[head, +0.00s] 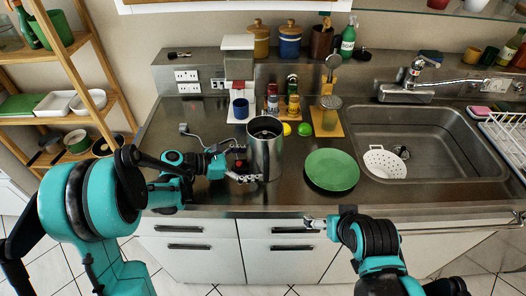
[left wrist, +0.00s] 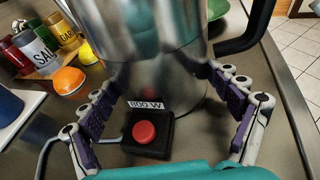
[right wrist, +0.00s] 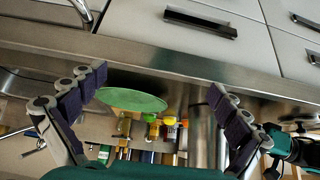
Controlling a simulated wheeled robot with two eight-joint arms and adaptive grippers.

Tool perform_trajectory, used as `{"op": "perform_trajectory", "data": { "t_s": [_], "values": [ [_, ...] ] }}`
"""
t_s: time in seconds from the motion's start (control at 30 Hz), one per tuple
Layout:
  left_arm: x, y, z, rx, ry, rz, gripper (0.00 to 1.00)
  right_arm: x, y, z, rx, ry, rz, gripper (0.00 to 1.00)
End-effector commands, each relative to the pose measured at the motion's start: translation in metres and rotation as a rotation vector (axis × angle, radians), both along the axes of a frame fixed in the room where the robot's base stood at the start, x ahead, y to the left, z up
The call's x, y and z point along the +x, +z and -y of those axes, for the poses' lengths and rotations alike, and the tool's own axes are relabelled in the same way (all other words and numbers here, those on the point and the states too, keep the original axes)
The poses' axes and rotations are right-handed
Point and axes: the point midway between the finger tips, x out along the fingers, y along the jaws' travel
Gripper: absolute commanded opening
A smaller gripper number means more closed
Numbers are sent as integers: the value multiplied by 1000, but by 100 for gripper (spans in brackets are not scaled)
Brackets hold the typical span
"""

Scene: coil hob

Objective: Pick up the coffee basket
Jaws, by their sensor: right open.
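A tall steel pot (head: 262,160) stands upright on the steel counter, its top open and its inside dark. A mesh-like cup (head: 331,103) on a yellow board at the back may be the coffee basket; I cannot tell. My left gripper (head: 243,178) is low at the pot's near left side.
A green plate (head: 331,170) lies right of the pot. Jars and a lemon (head: 287,129) and lime (head: 305,129) stand behind it. A blue mug (head: 240,108) is back left. The sink (head: 440,140) holds a white colander (head: 384,162). The counter's front right is clear.

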Motion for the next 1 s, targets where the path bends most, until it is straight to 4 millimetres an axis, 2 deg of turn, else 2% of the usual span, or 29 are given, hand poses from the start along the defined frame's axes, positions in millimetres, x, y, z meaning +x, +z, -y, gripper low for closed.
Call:
{"op": "perform_trajectory", "data": {
  "t_s": [0.03, 0.13, 0.2, 0.23, 0.47, 0.7, 0.9, 1.0],
  "values": [
    [0, 0, 0, 0, 1, 0, 73, 0, 0, 0, -1, 1, 0, 87],
    [0, 0, 0, 0, 1, 0, 73, 4, 6, -2, -13, 23, -8, 60],
    [0, 0, 0, 0, 1, 0, 73, 12, 17, -5, -36, 65, -22, 42],
    [0, 0, 0, 0, 1, 0, 73, 16, 24, -7, -50, 92, -32, 39],
    [0, 0, 0, 0, 1, 1, 73, 70, 96, -34, -217, 432, -141, 39],
    [0, 0, 0, 0, 1, 1, 73, 128, 162, -74, -386, 864, -253, 39],
    [0, 0, 0, 1, 1, 1, 73, 169, 199, -114, -497, 1239, -326, 39],
    [0, 0, 0, 1, 1, 1, 73, 185, 211, -134, -541, 1428, -353, 39]
  ]
}}
